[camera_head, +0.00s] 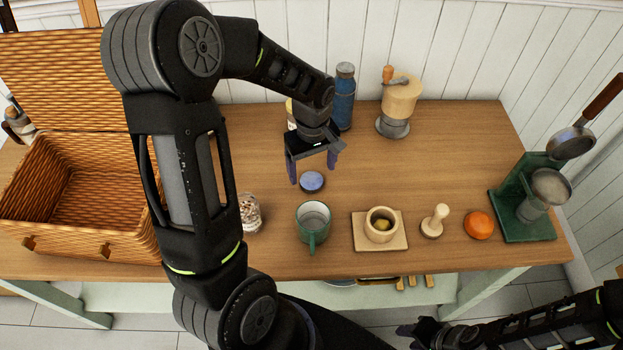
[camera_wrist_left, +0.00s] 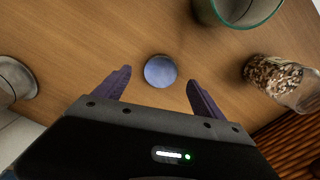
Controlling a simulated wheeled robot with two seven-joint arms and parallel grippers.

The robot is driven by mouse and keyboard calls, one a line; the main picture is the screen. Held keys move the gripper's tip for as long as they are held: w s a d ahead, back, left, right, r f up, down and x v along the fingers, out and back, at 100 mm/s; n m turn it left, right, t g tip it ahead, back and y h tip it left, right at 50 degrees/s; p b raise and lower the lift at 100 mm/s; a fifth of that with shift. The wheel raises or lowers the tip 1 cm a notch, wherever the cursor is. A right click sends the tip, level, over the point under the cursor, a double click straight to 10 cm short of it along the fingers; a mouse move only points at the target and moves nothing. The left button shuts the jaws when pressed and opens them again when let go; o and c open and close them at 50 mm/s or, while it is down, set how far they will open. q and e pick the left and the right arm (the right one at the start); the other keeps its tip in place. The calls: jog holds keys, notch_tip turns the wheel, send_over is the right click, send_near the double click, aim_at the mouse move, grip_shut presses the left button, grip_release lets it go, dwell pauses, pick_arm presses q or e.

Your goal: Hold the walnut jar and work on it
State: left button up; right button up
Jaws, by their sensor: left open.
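The walnut jar (camera_head: 249,213) is a clear glass jar of brown nuts on the table, right of the wicker basket and partly hidden by my left arm. It also shows at the right of the left wrist view (camera_wrist_left: 272,76). A round blue lid (camera_head: 312,182) lies flat on the table; in the left wrist view it (camera_wrist_left: 160,71) lies between my fingers. My left gripper (camera_head: 313,176) is open and empty above the lid, apart from the jar. My right gripper (camera_head: 418,332) is low at the front, beyond the table edge; its jaws are unclear.
A green mug (camera_head: 313,222) stands in front of the lid, a wooden cup (camera_head: 381,225) on a board right of it. A pestle (camera_head: 435,221), orange (camera_head: 478,225) and green stand (camera_head: 528,222) are further right. A blue bottle (camera_head: 344,98) and grinder (camera_head: 399,103) stand behind. The wicker basket (camera_head: 103,236) is left.

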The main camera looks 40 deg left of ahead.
aim_at(312, 181)
pick_arm(q)
jog(key=shift+f, duration=1.8)
jog(key=shift+c, duration=0.2)
jog(key=c, duration=1.4)
